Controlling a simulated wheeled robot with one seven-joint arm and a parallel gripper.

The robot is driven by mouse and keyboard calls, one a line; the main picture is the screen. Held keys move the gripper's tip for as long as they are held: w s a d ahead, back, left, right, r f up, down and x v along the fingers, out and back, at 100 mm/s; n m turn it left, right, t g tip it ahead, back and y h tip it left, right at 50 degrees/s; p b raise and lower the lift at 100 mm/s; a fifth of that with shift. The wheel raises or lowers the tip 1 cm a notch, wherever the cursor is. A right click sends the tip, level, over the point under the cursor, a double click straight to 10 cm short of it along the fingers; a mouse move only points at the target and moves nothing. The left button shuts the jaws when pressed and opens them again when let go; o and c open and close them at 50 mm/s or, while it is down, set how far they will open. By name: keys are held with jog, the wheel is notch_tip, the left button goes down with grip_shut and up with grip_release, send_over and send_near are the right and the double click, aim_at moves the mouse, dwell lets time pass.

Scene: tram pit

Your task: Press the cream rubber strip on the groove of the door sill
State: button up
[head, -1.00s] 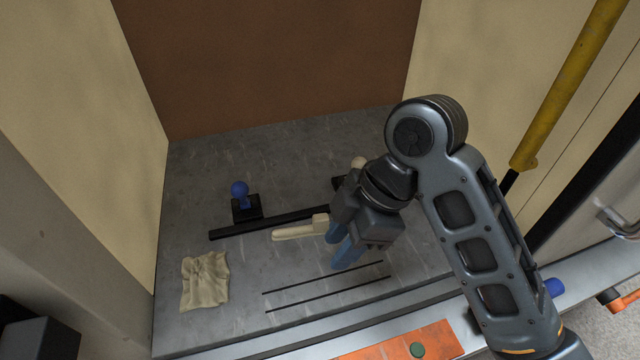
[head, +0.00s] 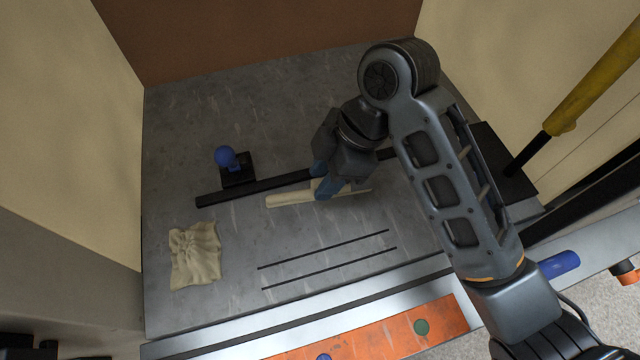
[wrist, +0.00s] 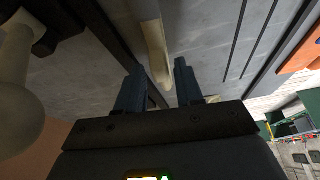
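The cream rubber strip (head: 290,198) lies on the grey floor just in front of a long black bar (head: 245,189). My gripper (head: 328,188) is low over the strip, its blue fingers hiding part of it. In the wrist view, the two fingers (wrist: 158,92) stand apart, with the strip (wrist: 154,45) running between them and clear space showing beside it. Contact with the strip is not clear. Two thin dark parallel lines (head: 325,250) mark the floor nearer the front; I cannot tell whether they are the groove. The metal door sill edge (head: 215,336) runs along the front.
A blue-knobbed tool on a black base (head: 237,168) stands behind the bar. A crumpled cream cloth (head: 195,255) lies at left. A cream knob (wrist: 20,95) is close at left in the wrist view. An orange plate (head: 375,330) lies at the front. Walls enclose the sides and back.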

jog(key=shift+x, duration=1.05)
grip_shut()
jog(key=shift+r, duration=0.1)
jog(key=shift+r, duration=0.9)
notch_tip(320, 180, up, 2)
jog(key=shift+r, duration=0.1)
jog(key=d+r, duration=0.1)
jog(key=s+d+r, duration=0.1)
jog(key=d, duration=0.1)
jog(key=s+d+r+p, duration=0.2)
jog(key=d+r, duration=0.3)
jog(key=d, duration=0.3)
jog(key=shift+s, duration=0.6)
